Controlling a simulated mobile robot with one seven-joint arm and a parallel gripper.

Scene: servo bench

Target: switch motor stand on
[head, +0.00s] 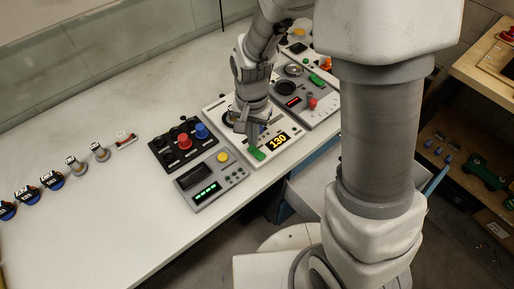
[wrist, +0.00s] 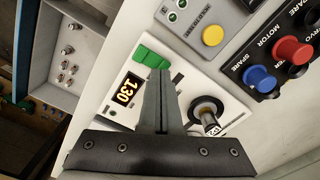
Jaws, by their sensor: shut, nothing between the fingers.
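A white stand (wrist: 181,69) with a lit "130" display (wrist: 126,90), a green switch piece (wrist: 151,57) and a round dark-ringed knob or shaft (wrist: 207,112) lies below my gripper (wrist: 160,73). The stand's display also shows in the head view (head: 278,141). My gripper is shut and empty, its fingertips overlapping the green piece's near edge in the wrist view; contact cannot be told. A black box (head: 163,152) beside the stand has red (wrist: 290,49) and blue (wrist: 258,78) knobs. Its labels include "MOTOR" and "SPARE". Part of the stand is hidden behind my gripper.
A grey panel (head: 208,192) with a yellow button (head: 223,157) and green lights adjoins the stand. Another grey panel (head: 318,115) with a red knob stands on the other side. Several small parts line the bench (head: 90,215) at left, with bare surface around them.

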